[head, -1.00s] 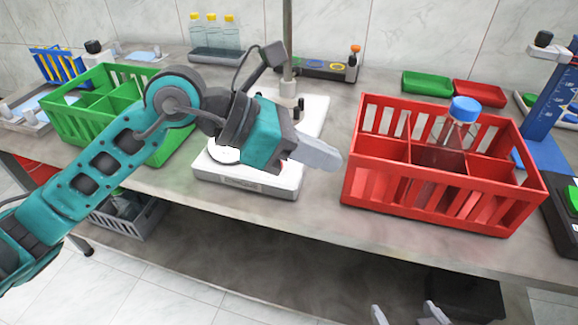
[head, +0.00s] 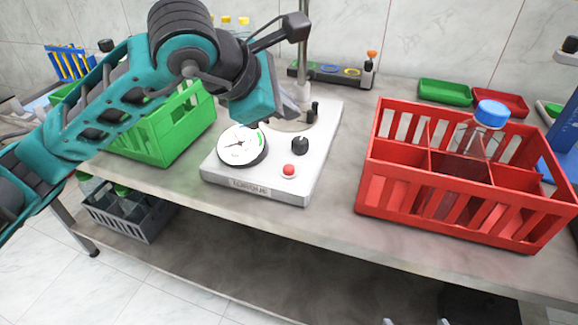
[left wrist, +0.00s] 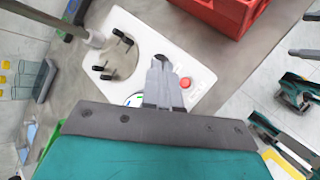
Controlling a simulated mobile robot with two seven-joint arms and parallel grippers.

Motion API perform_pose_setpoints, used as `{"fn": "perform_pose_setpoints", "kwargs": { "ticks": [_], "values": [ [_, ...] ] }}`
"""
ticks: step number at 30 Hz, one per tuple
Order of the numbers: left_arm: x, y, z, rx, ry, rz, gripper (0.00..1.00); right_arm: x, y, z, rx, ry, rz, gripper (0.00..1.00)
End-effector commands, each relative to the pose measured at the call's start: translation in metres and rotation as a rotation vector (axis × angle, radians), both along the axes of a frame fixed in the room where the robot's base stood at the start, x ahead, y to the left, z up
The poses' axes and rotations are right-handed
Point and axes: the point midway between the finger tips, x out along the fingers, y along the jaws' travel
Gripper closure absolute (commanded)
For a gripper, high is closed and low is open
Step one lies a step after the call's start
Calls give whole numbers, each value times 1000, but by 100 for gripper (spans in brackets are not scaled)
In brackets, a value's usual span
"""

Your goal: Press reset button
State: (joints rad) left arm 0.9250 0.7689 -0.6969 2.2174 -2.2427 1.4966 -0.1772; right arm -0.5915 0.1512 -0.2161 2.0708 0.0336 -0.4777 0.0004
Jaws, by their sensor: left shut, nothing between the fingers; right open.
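The torque tester (head: 260,188) is a white box on the bench with a round dial (head: 240,150), a black knob (head: 299,145) and a red button (head: 289,170) on its front right. The red button also shows in the left wrist view (left wrist: 185,83), just right of the fingers. My left gripper (head: 262,100) hangs above the tester, behind and left of the button; its fingers are mostly hidden in the head view. In the left wrist view its fingers (left wrist: 161,70) are shut and empty, apart from the button. My right gripper (head: 415,322) is open at the bottom edge, only its tips showing.
A red crate (head: 372,190) with a blue-capped bottle (head: 488,125) stands right of the tester. A green crate (head: 150,140) stands left. A metal post (head: 303,60) rises behind the tester. Bare bench (head: 330,200) lies between tester and red crate.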

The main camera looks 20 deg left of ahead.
Motion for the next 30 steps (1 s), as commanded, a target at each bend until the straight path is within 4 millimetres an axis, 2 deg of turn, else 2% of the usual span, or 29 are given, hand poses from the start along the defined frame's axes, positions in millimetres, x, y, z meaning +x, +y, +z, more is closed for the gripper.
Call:
{"fn": "perform_pose_setpoints", "kwargs": {
  "ticks": [8, 18, 22, 30],
  "values": [
    [0, 0, -31, 0, 2, -1, 100, -1, 0, -22, 2, 2, -3, 0],
    [0, 0, -79, 0, -1, -1, 100, -2, 2, -59, 3, 20, 4, 0],
    [0, 0, -86, 0, 0, 0, 100, 0, 6, -55, 10, 18, 10, 0],
    [0, 0, -85, 0, 1, -1, 100, 5, 10, -45, 22, 2, 11, 0]
  ]
}}
